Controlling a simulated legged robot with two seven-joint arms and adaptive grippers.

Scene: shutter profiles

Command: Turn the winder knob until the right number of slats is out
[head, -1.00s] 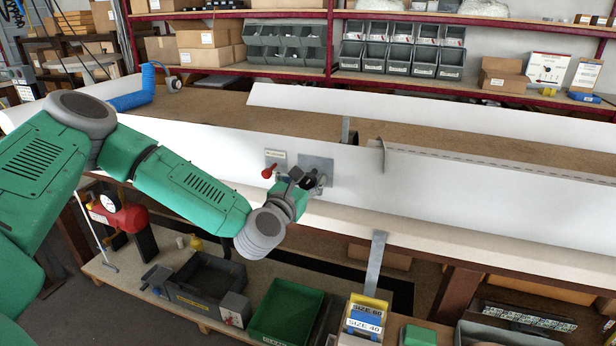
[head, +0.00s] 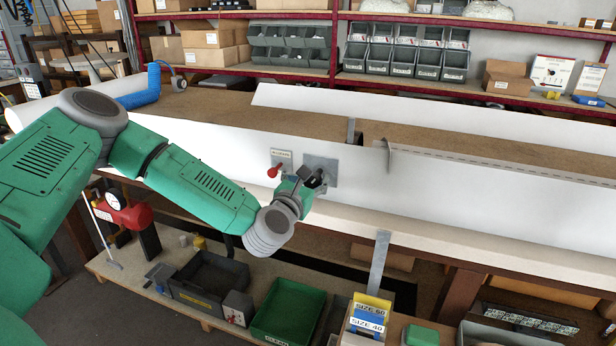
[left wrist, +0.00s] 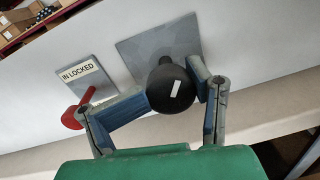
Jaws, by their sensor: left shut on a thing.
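The winder knob is a round black knob with a white mark (left wrist: 168,92). It stands out from a grey square plate (left wrist: 138,52) on the white profile wall. In the head view the plate (head: 328,166) shows at the middle, and the knob is mostly hidden by my gripper. My left gripper (head: 314,180) is shut on the knob; in the left wrist view its blue-padded fingers (left wrist: 170,102) lie on both sides of it. A red lever (left wrist: 72,116) sits left of the knob under a label reading "IN LOCKED" (left wrist: 81,72). I cannot make out separate slats. My right gripper is not in view.
The long white profile (head: 480,185) lies along the bench, with a grey upright bracket (head: 388,155) right of the knob. Below are a green bin (head: 283,318), a black tray (head: 205,270) and yellow and blue size cards (head: 370,312). Shelves with grey bins stand behind.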

